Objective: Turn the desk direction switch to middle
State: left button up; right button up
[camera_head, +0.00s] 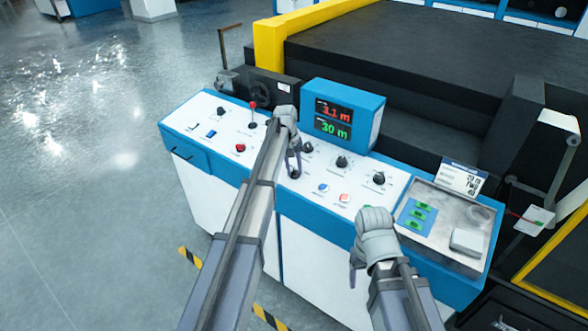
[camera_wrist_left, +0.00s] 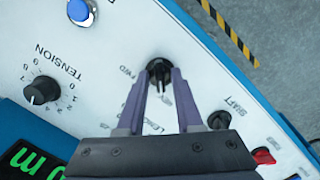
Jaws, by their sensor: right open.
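The direction switch is a black knob (camera_wrist_left: 159,72) with FWD and REV labels, seen in the left wrist view. In the head view the knob (camera_head: 295,174) shows at the desk's front, under my left gripper (camera_head: 294,160). In the left wrist view the purple fingertips of my left gripper (camera_wrist_left: 160,78) stand on either side of the knob. I cannot tell whether they press on it. The knob's bar shows between the tips; which mark it points at is unclear. My right gripper (camera_head: 358,268) is open and empty above the desk's front edge, right of the knob.
The blue-and-white control desk (camera_head: 235,180) carries a display (camera_head: 342,115) reading 3.1 m and 30 m. A SHAFT knob (camera_wrist_left: 219,120), a red switch (camera_wrist_left: 263,156), a TENSION knob (camera_wrist_left: 42,90) and a blue button (camera_wrist_left: 80,11) surround the switch. A metal tray (camera_head: 450,225) is at right.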

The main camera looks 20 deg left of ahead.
pick_arm(q)
grip_shut()
jog(key=m, duration=0.4)
jog(key=shift+m+y, duration=0.3)
jog(key=shift+d+m, duration=0.1)
jog(key=shift+m, duration=2.1)
jog(key=shift+o, duration=1.4)
grip_release()
jog(key=shift+r, duration=0.15)
